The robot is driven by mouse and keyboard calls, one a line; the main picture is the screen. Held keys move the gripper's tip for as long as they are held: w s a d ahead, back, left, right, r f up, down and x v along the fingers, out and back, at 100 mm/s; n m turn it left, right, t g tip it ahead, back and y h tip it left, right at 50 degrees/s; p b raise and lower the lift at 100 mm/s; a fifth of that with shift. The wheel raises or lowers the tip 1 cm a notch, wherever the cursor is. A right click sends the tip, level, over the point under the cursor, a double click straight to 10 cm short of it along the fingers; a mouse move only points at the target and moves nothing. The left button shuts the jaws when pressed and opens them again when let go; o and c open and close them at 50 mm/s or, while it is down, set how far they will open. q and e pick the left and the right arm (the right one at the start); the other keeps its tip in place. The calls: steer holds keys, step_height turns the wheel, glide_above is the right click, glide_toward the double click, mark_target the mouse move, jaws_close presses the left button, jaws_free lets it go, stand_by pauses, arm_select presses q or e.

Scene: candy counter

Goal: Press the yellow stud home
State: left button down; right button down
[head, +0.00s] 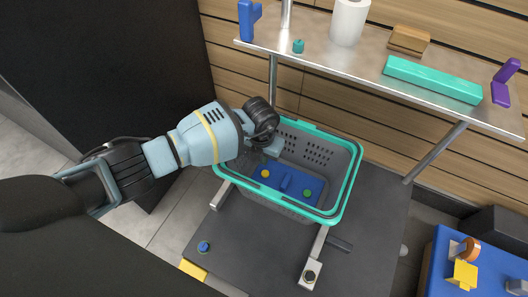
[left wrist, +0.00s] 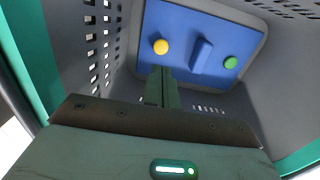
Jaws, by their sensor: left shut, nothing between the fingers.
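A round yellow stud (head: 265,174) stands on a blue plate (head: 272,187) at the bottom of a grey basket with a teal rim (head: 357,165). In the left wrist view the yellow stud (left wrist: 161,46) is at the left of the blue plate (left wrist: 184,18), with a blue bar (left wrist: 201,55) and a green stud (left wrist: 230,62) to its right. My left gripper (left wrist: 162,72) reaches into the basket, shut and empty, its fingertips just short of the yellow stud in the picture. A gap seems to remain; its size is hard to tell. My right gripper is out of view.
The basket walls stand close around my left gripper. A metal shelf (head: 370,60) with a white roll (head: 349,22) and a teal box (head: 432,80) is behind. A blue table (head: 490,262) with a yellow block (head: 463,274) stands at right. The dark counter (head: 260,250) in front is mostly clear.

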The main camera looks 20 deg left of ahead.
mark_target(264, 174)
arm_select(q)
steer(key=f+b, duration=0.1)
steer(key=f, duration=0.2)
steer(key=f+b, duration=0.2)
steer(key=f, duration=0.2)
steer(key=shift+w+d+f+b, duration=0.1)
steer(key=shift+w+f+b, duration=0.1)
steer(key=shift+f+b, duration=0.1)
steer(key=shift+r, duration=0.1)
